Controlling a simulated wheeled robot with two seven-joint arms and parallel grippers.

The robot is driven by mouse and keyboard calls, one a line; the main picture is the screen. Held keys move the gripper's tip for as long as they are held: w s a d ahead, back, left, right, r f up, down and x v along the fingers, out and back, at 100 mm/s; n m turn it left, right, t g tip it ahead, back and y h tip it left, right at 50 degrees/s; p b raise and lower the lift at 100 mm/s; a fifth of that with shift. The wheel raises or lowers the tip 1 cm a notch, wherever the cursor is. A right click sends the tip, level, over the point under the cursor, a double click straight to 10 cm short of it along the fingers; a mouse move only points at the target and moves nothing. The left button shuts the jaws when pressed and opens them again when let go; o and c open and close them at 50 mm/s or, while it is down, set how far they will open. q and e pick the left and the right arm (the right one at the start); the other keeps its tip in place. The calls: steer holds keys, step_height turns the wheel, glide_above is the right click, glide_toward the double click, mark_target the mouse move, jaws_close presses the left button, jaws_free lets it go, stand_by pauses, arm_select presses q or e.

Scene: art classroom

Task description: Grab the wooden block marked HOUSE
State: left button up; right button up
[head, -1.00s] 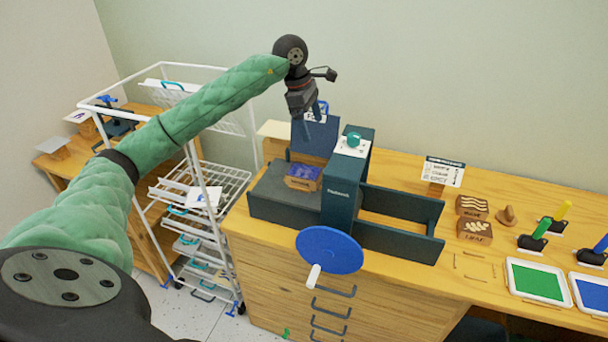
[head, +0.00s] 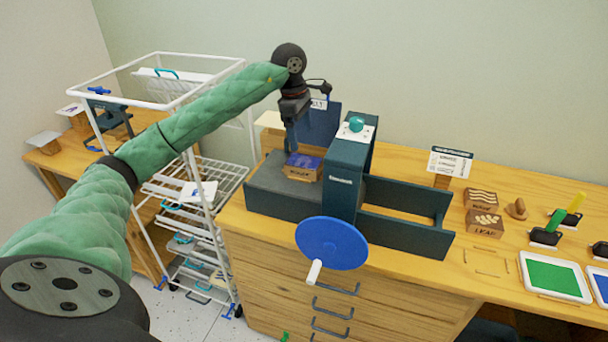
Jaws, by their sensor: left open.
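The wooden block marked HOUSE (head: 303,174) sits on the grey bed of the dark teal press (head: 343,190), left of the upright frame. Its top is blue-purple and its front is bare wood with small dark lettering. My left gripper (head: 291,146) points down just above and at the back left of the block. Its fingers are open, with a fingertip close to the block's left edge; I cannot tell whether it touches. My right gripper is not in view.
The press has a blue hand wheel (head: 332,244) at its front. Two other wooden blocks, one marked LEAF (head: 485,223), lie on the table to the right near a green ink tray (head: 554,278). A white wire drying rack (head: 200,178) stands left of the table.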

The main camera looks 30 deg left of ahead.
mark_target(304, 161)
arm_select(q)
steer(key=shift+f, duration=0.65)
steer(key=shift+d+f+p, duration=0.2)
steer(key=shift+f+p, duration=0.1)
steer(key=shift+f, duration=0.85)
step_height(304, 161, down, 5)
steer(key=shift+w+d+f+p, duration=0.1)
steer(key=shift+w+d+p, duration=0.05)
steer(key=shift+p, duration=1)
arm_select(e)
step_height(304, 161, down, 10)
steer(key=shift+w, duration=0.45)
arm_select(q)
steer(key=c, duration=1.1)
steer(key=shift+c, duration=0.3)
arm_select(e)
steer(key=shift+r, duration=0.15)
arm_select(q)
steer(key=shift+r, duration=0.25)
